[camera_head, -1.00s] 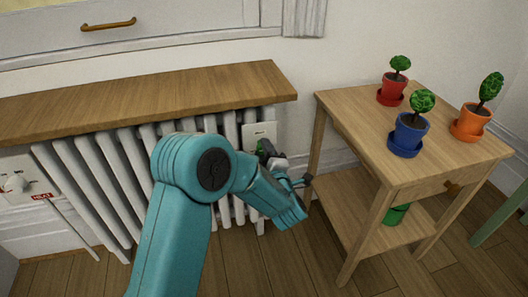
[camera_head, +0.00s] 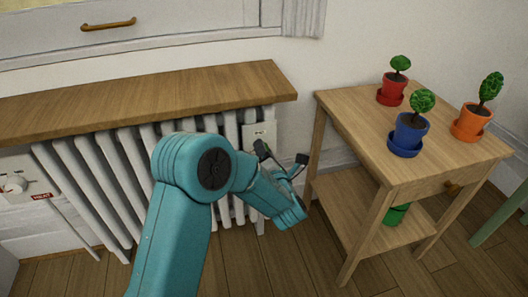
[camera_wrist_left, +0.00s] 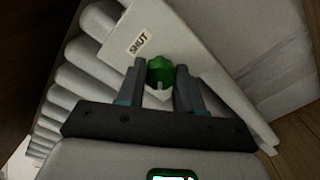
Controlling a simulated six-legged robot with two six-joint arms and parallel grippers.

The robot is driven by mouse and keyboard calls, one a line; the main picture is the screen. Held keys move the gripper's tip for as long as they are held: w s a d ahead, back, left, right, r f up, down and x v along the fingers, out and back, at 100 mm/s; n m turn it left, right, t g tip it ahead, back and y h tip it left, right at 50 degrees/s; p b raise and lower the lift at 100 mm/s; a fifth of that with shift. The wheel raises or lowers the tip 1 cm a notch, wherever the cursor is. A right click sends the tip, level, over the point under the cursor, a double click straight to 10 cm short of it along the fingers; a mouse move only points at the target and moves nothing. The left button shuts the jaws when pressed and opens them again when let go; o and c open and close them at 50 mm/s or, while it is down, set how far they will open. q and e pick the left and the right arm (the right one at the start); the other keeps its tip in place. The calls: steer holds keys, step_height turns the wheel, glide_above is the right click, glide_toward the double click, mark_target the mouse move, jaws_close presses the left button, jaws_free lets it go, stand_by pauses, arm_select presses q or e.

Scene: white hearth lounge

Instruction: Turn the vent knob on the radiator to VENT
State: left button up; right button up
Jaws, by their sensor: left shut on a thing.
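The white radiator (camera_head: 100,190) stands against the wall under a wooden shelf. A pale plate (camera_head: 259,133) is at its right end. In the left wrist view the plate (camera_wrist_left: 185,40) carries a SHUT label (camera_wrist_left: 139,43) and the round green vent knob (camera_wrist_left: 160,72). My left gripper (camera_wrist_left: 160,66) has a finger on each side of the knob and is shut on it. In the head view my left gripper (camera_head: 281,155) is at the radiator's right end, and the knob cannot be made out there. I cannot tell where the knob points. My right gripper is not in view.
A wooden side table (camera_head: 350,110) with red, blue and orange plant pots stands close to the right of my gripper. A white panel with a knob and a red HEAT label (camera_head: 42,196) is at the far left. Bare floor lies in front.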

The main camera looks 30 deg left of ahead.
arm_select(q)
steer(key=shift+f+n, duration=0.15)
steer(key=shift+n, duration=1.55)
steer(key=o, duration=1)
steer(key=shift+o, duration=0.2)
steer(key=p+v, duration=0.3)
steer(key=v, duration=1.3)
steer(key=shift+s, duration=0.2)
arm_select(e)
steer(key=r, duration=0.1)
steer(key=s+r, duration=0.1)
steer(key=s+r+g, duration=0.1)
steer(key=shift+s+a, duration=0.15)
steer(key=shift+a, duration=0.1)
arm_select(q)
steer(key=shift+d, duration=0.15)
